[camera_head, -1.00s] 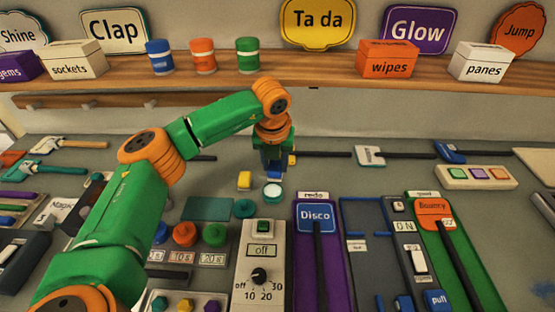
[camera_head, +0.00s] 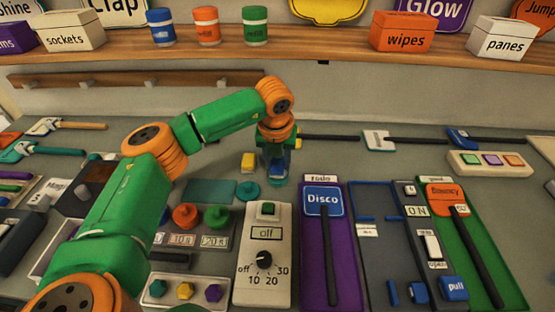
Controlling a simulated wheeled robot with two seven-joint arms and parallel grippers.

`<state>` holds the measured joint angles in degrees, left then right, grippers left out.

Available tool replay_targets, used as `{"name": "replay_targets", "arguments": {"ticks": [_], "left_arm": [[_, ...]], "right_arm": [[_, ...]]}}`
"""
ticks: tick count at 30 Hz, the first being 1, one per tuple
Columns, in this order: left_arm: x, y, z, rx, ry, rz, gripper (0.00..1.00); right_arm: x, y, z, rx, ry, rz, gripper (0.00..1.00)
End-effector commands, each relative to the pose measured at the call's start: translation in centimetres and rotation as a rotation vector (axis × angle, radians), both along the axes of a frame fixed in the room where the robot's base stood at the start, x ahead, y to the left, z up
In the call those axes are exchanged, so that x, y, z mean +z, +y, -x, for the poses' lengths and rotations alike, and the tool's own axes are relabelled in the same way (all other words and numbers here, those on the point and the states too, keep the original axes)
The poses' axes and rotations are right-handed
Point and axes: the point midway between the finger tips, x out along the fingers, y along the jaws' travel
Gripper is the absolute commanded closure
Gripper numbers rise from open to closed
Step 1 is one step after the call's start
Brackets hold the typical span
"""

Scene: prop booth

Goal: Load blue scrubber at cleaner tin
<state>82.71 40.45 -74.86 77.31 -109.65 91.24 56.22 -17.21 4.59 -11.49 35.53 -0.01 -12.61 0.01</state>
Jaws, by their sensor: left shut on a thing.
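My left gripper (camera_head: 278,163) comes down over the round teal cleaner tin (camera_head: 278,183) on the bench, at the middle of the head view. It is shut on a small blue thing, likely the blue scrubber (camera_head: 285,170), mostly hidden by the fingers. The gripper and the scrubber cover most of the tin's top, and only its near rim shows. I cannot tell whether the scrubber touches the tin. My right gripper is not in view.
A grey dial box (camera_head: 264,255) and purple Disco panel (camera_head: 321,240) stand in front. Bare bench lies right of the tin.

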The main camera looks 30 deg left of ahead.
Motion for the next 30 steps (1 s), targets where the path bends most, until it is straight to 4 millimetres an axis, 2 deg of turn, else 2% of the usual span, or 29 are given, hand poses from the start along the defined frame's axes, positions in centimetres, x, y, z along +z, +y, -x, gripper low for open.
{"name": "replay_targets", "arguments": {"ticks": [30], "left_arm": [[-0.62,-0.01,0.00,0.000,0.000,0.000,1.00]], "right_arm": [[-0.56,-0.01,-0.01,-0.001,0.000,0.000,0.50]]}}
